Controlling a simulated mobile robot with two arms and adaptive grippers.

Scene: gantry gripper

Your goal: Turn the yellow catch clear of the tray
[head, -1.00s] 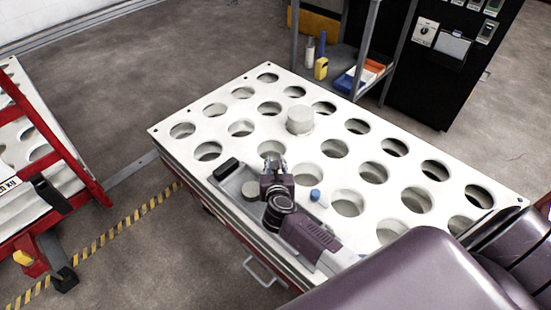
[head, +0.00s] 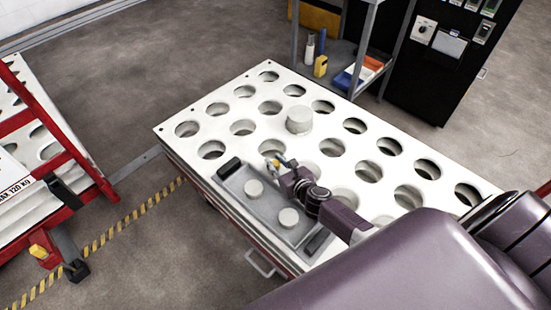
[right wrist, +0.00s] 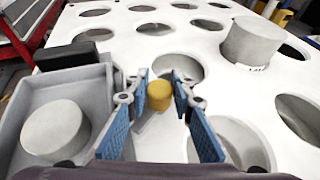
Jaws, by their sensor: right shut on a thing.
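The yellow catch (head: 277,163) is a small round-ended piece at the far long edge of the grey tray. In the right wrist view the yellow catch (right wrist: 159,95) sits between the blue-padded fingers. My right gripper (head: 281,167) is shut on it; in the wrist view the gripper (right wrist: 163,98) has one finger on each side. The tray (head: 236,187) lies on the white perforated table with black handles at its ends and round grey pucks (head: 289,218) in it. How far the catch overlaps the tray rim is hard to tell. My left gripper is not in view.
The white table (head: 215,127) is full of round holes. A grey cylinder (head: 299,120) stands on it beyond the gripper, also seen in the wrist view (right wrist: 252,42). A red-framed rack (head: 50,150) is at left. A shelf (head: 340,75) and black cabinet (head: 445,60) stand behind.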

